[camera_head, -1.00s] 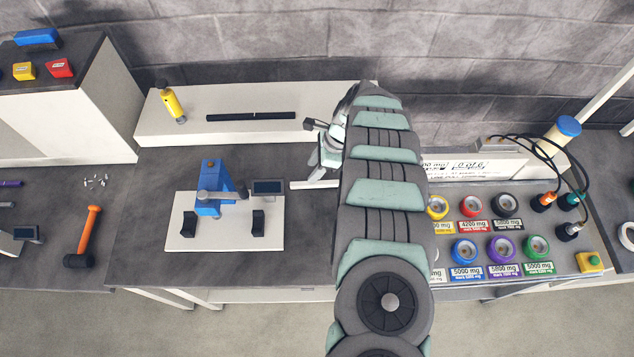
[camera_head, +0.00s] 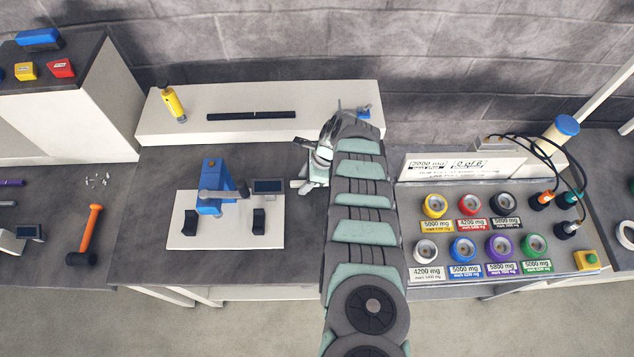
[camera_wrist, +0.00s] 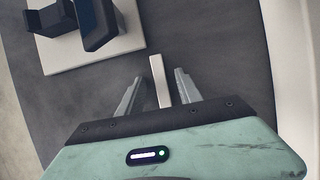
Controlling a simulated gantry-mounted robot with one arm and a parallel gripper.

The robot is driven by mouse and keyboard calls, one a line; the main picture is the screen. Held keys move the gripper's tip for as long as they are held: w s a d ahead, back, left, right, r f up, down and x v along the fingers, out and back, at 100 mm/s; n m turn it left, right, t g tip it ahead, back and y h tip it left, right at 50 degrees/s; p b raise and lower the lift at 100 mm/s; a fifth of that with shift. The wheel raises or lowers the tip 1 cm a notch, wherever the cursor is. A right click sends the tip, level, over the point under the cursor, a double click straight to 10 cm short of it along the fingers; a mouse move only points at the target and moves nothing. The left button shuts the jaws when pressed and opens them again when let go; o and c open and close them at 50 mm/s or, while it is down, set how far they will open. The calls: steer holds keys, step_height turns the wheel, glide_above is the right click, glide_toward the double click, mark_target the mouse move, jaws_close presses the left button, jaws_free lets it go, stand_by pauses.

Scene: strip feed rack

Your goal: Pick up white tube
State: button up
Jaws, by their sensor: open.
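The white tube (camera_wrist: 159,78) shows in the wrist view as a pale, narrow bar between the two fingers of my gripper (camera_wrist: 160,82). There is a visible gap between the tube and each finger. My gripper is open. In the head view, a small white end of the tube (camera_head: 296,184) sticks out to the left of my gripper (camera_head: 312,180), low over the dark bench. My arm hides the rest of the tube there.
A blue press on a white plate (camera_head: 185,233) stands left of my gripper. A white shelf (camera_head: 230,130) runs behind, with a yellow bottle (camera_head: 173,104) and a black bar (camera_head: 251,115). Coloured rolls (camera_head: 463,248) sit in a rack on the right.

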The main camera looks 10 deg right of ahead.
stand_by(0.5)
jaws_close()
stand_by(0.6)
